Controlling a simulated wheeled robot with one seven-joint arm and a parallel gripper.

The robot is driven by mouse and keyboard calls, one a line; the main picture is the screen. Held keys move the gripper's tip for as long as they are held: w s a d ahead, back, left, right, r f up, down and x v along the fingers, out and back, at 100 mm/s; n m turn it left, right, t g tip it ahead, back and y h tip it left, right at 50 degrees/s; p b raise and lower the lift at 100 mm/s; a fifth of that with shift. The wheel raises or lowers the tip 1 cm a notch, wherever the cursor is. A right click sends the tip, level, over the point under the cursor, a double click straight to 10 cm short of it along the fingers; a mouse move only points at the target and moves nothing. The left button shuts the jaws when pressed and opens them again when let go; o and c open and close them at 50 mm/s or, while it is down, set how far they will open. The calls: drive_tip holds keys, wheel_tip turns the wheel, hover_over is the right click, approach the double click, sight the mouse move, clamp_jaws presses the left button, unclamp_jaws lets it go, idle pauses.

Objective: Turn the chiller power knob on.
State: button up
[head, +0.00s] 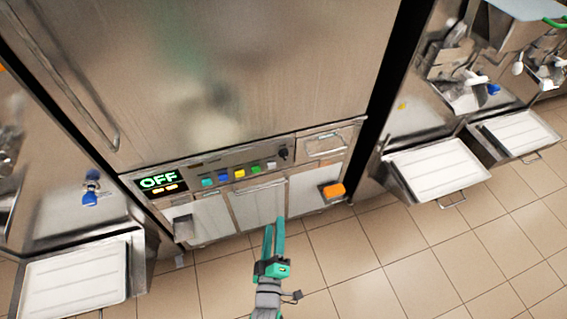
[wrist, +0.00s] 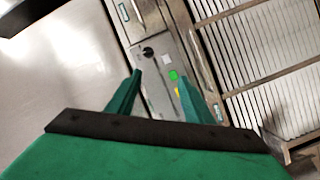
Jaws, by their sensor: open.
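The chiller (head: 230,80) is a tall steel cabinet with a control panel along its lower front. A small black knob (head: 284,153) sits at the right end of that panel. It also shows in the wrist view (wrist: 148,52), just beyond the left fingertip. A display (head: 159,181) at the panel's left end reads OFF in green. My gripper (head: 273,222), with green fingers, is open and empty in front of the cabinet, below the panel in the head view. In the wrist view my gripper (wrist: 160,77) points toward the panel, its fingers apart and clear of the knob.
A row of coloured buttons (head: 239,174) lies between display and knob. An orange part (head: 333,190) sticks out at the lower right. Machines with white trays (head: 437,168) stand on the right, and another white tray (head: 75,283) is at left. The tiled floor (head: 400,265) in front is clear.

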sight(284, 158)
drive_tip(key=shift+w+d+r+n+t+h, duration=0.15)
drive_tip(key=shift+w+d+r+n, duration=0.55)
drive_tip(key=shift+w, duration=3.3)
drive_tip(key=shift+w+d+f+n+t+h, duration=0.2)
drive_tip(key=shift+w+n, duration=1.05)
drive_tip(key=shift+w, duration=2.75)
drive_tip(key=shift+w+d+r+n+t+y, duration=0.1)
drive_tip(key=shift+w+d+r+n, duration=0.65)
drive_tip(key=shift+w, duration=3.25)
drive_tip(key=shift+a+f+n, duration=0.15)
drive_tip(key=shift+f+n, duration=0.1)
drive_tip(key=shift+n, duration=0.05)
drive_tip(key=c, duration=1)
